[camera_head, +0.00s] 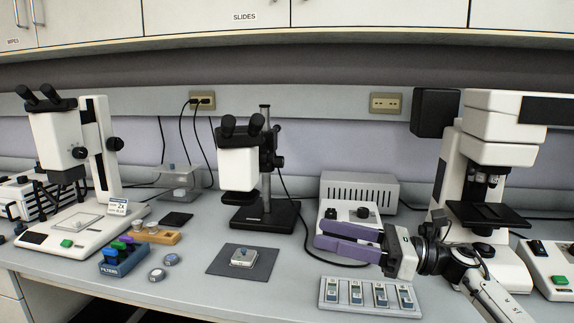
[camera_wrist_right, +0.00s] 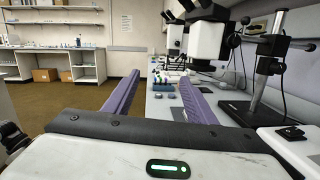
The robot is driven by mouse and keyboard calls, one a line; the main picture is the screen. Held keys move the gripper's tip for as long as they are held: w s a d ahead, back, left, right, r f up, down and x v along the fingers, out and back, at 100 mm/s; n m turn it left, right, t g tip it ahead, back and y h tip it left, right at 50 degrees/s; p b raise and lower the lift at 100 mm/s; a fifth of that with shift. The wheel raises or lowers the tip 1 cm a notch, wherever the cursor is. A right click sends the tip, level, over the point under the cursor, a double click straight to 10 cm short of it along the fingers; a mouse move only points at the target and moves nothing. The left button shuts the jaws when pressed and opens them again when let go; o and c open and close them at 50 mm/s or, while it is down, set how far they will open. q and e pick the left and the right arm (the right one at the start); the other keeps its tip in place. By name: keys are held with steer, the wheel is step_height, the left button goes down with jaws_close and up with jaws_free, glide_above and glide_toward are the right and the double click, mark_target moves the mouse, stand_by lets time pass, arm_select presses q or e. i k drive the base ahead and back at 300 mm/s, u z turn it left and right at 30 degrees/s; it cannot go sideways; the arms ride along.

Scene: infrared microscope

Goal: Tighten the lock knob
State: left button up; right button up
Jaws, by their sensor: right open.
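The task's lock knob cannot be singled out for sure; several black knobs show. One black knob (camera_head: 279,161) is on the pole side of the middle stereo microscope (camera_head: 238,168). Another small black knob (camera_head: 363,212) sits on a white box just behind my right gripper. My right gripper (camera_head: 318,233) has purple fingers, spread apart, pointing left above the bench. In the right wrist view the two fingers (camera_wrist_right: 156,84) stand apart with nothing between them close up. The middle microscope also shows in the wrist view (camera_wrist_right: 208,42), to the right of the fingers. My left gripper is not in view.
A slide tray (camera_head: 328,292) lies in front of my right gripper. A dark mat (camera_head: 215,265) with a small pale item lies left of it. A blue filter box (camera_head: 127,262) is farther left. Large microscopes stand at left (camera_head: 55,130) and right (camera_head: 497,150).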

mark_target(279, 163)
steer(key=i, duration=1.4)
